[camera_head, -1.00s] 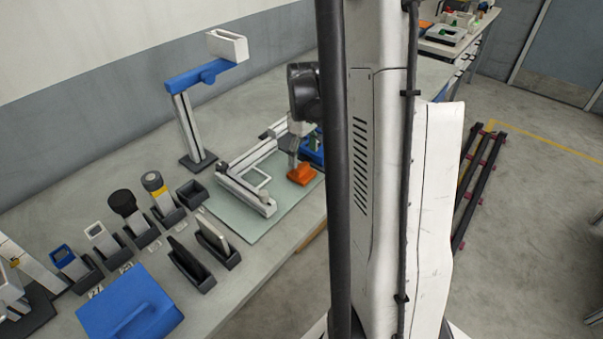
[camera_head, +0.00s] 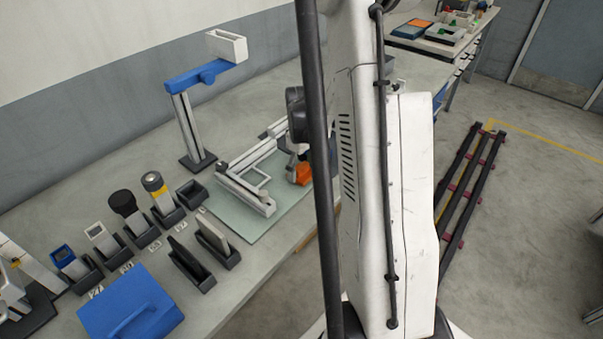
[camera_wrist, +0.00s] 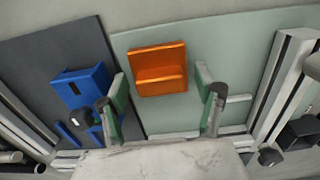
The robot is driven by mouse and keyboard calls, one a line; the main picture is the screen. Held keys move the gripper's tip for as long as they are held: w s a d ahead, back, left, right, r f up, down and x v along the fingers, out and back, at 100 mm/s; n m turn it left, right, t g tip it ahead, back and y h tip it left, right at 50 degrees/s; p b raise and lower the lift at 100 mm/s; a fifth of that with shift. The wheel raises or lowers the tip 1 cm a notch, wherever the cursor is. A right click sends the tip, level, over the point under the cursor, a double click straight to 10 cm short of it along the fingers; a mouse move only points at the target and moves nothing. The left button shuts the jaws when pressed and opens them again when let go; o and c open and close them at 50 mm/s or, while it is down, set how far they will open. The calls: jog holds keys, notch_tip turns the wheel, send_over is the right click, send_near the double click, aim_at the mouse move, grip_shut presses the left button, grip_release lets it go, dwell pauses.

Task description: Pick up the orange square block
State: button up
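The orange square block (camera_wrist: 158,70) lies on the pale green mat (camera_wrist: 220,45) in the wrist view. It has a raised ridge across it. In the head view the block (camera_head: 304,174) shows only in part, beside my arm. My gripper (camera_wrist: 162,82) is open. Its two green-and-grey fingers stand left and right of the block, with a clear gap on both sides. Nothing is held between them. In the head view my arm hides most of the gripper.
A blue part (camera_wrist: 84,88) on a dark plate (camera_wrist: 40,62) lies left of the block in the wrist view. A white rail frame (camera_head: 245,190) stands on the mat. A blue-topped stand (camera_head: 190,115) and several tools in black holders line the bench.

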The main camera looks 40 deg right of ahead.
jog(key=c, duration=1.3)
jog(key=shift+r, duration=0.15)
